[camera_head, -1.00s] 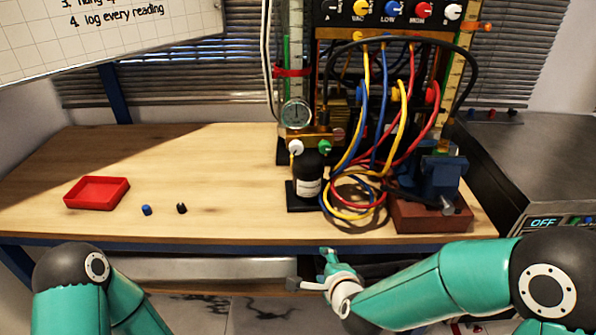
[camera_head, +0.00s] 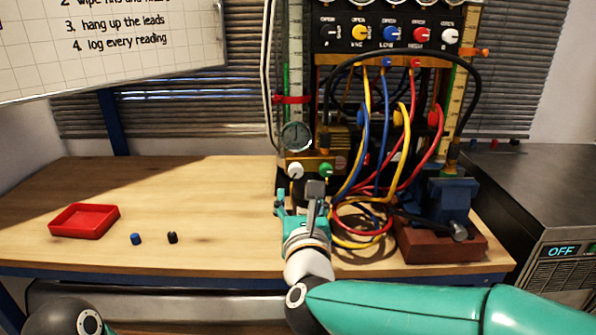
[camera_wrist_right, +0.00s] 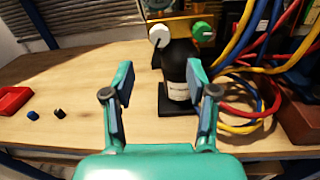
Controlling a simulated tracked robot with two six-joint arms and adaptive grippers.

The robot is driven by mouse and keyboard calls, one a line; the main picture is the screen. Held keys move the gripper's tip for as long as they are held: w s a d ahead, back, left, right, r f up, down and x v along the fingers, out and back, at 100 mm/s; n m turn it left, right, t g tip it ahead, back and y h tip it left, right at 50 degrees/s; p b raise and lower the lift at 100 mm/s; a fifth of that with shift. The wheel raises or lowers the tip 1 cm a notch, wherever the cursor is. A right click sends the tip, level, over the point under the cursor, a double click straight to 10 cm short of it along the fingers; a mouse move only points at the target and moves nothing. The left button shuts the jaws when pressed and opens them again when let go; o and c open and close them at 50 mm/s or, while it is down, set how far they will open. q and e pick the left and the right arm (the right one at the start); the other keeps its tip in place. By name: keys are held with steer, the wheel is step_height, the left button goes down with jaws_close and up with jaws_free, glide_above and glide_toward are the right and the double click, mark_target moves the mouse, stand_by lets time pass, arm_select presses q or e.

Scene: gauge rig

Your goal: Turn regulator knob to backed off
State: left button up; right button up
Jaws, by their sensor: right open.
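A round gauge (camera_head: 297,136) sits on a brass block at the front of the rig. Below it are a white knob (camera_head: 295,170) and a green knob (camera_head: 326,169); they also show in the right wrist view, the white knob (camera_wrist_right: 159,36) left of the green knob (camera_wrist_right: 202,31). Which one is the regulator knob I cannot tell. My right gripper (camera_head: 298,194) is open and empty, just below and in front of the knobs, apart from them. A black bottle (camera_wrist_right: 179,68) stands beyond its fingers; the gripper mostly hides it in the head view. My left gripper is out of view.
Yellow, blue and red hoses (camera_head: 366,215) hang and coil right of the gripper. A blue vise (camera_head: 450,200) on a red-brown block stands farther right. A red tray (camera_head: 84,221), a blue cap (camera_head: 136,239) and a black cap (camera_head: 172,238) lie left. The left bench is mostly clear.

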mark_target(296, 174)
steer(key=w, duration=0.3)
steer(key=w+p, duration=0.1)
steer(key=w, duration=0.3)
steer(key=w+p, duration=0.1)
steer(key=w, duration=0.2)
steer(key=shift+w+a, duration=0.3)
steer(key=shift+a, duration=0.1)
